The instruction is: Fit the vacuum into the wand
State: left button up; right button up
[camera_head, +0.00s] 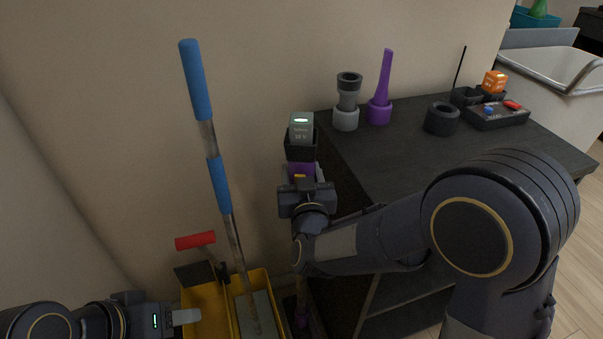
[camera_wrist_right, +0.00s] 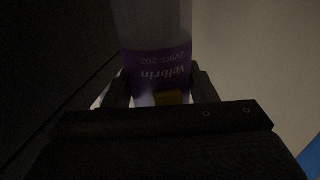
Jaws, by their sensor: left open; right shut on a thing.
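The vacuum (camera_head: 301,170) is upright beside the table's left side, with a purple body and a dark top that carries a grey battery block (camera_head: 301,129). My right gripper (camera_head: 304,186) is shut on its purple body. In the right wrist view the purple labelled body (camera_wrist_right: 158,70) sits between the two fingers. Below the gripper, a thin upright tube that looks like the wand (camera_head: 301,285) runs down to a purple part near the floor. My gripper hides where vacuum and wand meet, so I cannot tell if they are joined. My left gripper (camera_head: 182,317) is open and empty at the lower left.
A yellow bucket (camera_head: 203,300) holds a blue-handled mop (camera_head: 220,185) and a red-handled tool (camera_head: 195,240), left of the wand. The dark table (camera_head: 390,160) carries a purple nozzle (camera_head: 380,105), a grey fitting (camera_head: 346,115), a black ring (camera_head: 441,119) and a tray (camera_head: 495,118).

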jog(key=shift+f+b, duration=0.35)
jog(key=shift+b, duration=0.05)
dwell(0.5)
jog(key=shift+f+b, duration=1.8)
dwell(1.0)
jog(key=shift+f+b, duration=0.35)
jog(key=shift+f, duration=0.1)
jog(key=shift+s+f+b, duration=0.1)
jog(key=shift+f+b, duration=0.5)
jog(key=shift+f, duration=0.05)
dwell(0.5)
jog(key=o, duration=1.2)
jog(key=shift+o, duration=0.9)
jog(key=shift+r, duration=0.15)
